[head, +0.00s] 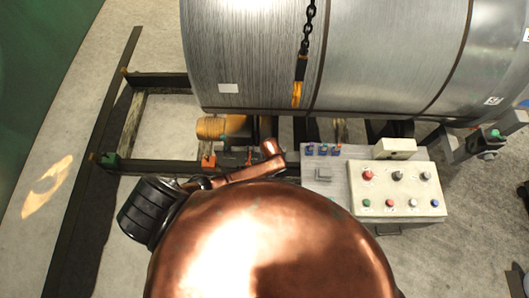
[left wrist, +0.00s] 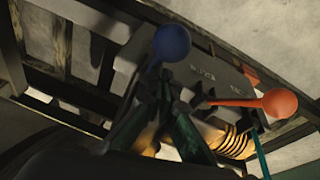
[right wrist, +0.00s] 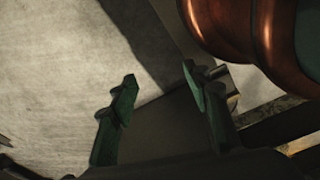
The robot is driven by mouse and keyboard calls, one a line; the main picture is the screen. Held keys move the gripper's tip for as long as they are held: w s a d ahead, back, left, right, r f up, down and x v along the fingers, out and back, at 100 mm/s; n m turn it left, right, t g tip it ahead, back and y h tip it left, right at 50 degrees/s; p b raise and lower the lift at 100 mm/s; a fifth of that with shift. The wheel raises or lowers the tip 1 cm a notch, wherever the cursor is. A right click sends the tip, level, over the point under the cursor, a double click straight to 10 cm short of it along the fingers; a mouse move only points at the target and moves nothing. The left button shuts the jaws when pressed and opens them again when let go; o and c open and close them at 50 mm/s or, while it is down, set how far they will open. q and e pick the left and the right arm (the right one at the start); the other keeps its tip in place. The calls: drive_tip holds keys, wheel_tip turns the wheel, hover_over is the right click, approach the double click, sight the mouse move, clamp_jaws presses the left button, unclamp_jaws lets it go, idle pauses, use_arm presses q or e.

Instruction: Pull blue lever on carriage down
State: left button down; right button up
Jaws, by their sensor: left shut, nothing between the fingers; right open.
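The blue lever's round knob (left wrist: 171,42) shows in the left wrist view, above the dark carriage (left wrist: 205,70). Its stem runs down towards my left gripper (left wrist: 162,88), which is shut with its fingertips just below the knob. I cannot tell whether the fingers touch the stem. In the head view the carriage (head: 236,158) is partly covered by my copper arm, and I cannot make out the blue knob there.
An orange-knobbed lever (left wrist: 280,102) sticks out beside the blue one. A large metal coil (head: 255,50) lies behind the carriage, with a chain and hook (head: 302,60) in front. A control box (head: 398,190) stands at the right. Dark rails (head: 150,166) frame the left.

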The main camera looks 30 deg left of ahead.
use_arm(q)
drive_tip(key=shift+d, duration=0.55)
drive_tip(key=shift+s+d, duration=0.1)
drive_tip(key=shift+d, duration=0.1)
drive_tip(key=shift+s+a+f, duration=0.15)
drive_tip(key=shift+s+f, duration=0.15)
drive_tip(key=shift+f, duration=0.1)
drive_tip(key=shift+s, duration=0.1)
drive_tip(key=shift+f, duration=0.1)
drive_tip(key=shift+s, duration=0.15)
drive_tip(key=shift+s+d+r+p, duration=0.1)
drive_tip(key=shift+d+r+p, duration=0.1)
drive_tip(key=shift+p, duration=0.3)
drive_tip(key=p+v, duration=0.2)
drive_tip(key=s+p+v, duration=0.1)
drive_tip(key=p+v, duration=0.4)
drive_tip(key=shift+s+d+f, duration=0.15)
drive_tip(key=shift+d, duration=0.2)
drive_tip(key=shift+s+d+r, duration=0.3)
drive_tip(key=shift+s+r, duration=0.15)
drive_tip(key=shift+r, duration=0.35)
drive_tip(key=shift+a+r, duration=0.1)
drive_tip(key=shift+r, duration=0.1)
drive_tip(key=shift+a, duration=0.1)
drive_tip(key=shift+w+r, duration=0.1)
use_arm(e)
wheel_tip(320, 180, up, 8)
drive_tip(key=s, duration=0.2)
drive_tip(key=shift+d, duration=0.25)
